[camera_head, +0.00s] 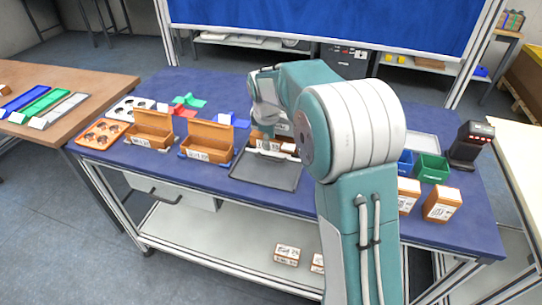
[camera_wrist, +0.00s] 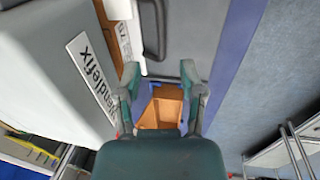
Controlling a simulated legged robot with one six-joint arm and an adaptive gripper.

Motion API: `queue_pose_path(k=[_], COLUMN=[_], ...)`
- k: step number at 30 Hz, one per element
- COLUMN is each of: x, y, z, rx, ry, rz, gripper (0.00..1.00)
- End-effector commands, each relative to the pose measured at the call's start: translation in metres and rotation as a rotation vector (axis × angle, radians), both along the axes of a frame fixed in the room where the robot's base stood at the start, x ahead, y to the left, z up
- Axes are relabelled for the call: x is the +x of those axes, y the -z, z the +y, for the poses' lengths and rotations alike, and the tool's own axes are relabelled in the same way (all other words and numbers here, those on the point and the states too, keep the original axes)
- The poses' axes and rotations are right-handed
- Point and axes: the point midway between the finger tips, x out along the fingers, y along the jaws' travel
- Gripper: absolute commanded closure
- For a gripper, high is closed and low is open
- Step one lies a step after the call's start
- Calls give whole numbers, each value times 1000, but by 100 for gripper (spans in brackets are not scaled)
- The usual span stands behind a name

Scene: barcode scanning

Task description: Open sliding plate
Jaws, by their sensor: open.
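A dark grey flat plate (camera_head: 266,172) lies near the front edge of the blue table in the head view. I take it for the sliding plate. In the wrist view a grey plate (camera_wrist: 196,40) with a dark bar handle (camera_wrist: 153,30) fills the upper middle. My gripper (camera_wrist: 161,76) is open in the wrist view, its two teal fingers apart with nothing held. The handle lies beyond the fingertips, apart from them. An orange-brown box (camera_wrist: 161,108) shows lower down between the fingers. In the head view my arm hides part of the area behind the plate.
Open brown boxes (camera_head: 207,140) stand left of the plate. A green bin (camera_head: 431,168), small labelled boxes (camera_head: 441,205) and a black scanner-like device (camera_head: 471,146) are at the right. In the wrist view a large grey body with a white label (camera_wrist: 92,82) is close on the left.

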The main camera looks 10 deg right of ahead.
Motion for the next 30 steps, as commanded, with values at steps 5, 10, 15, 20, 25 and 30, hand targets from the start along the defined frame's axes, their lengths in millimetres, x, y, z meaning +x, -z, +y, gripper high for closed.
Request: queue_pose_path(k=[5,10,15,20,25,30], x=[5,9,12,12,12,12], y=[35,63,77,80,80,80], z=[-3,-6,-7,-8,-7,-7], rx=[0,0,1,0,0,0], ry=[2,2,3,3,3,3], rz=[5,3,1,0,0,0], gripper=[49,49,49,49,58,100])
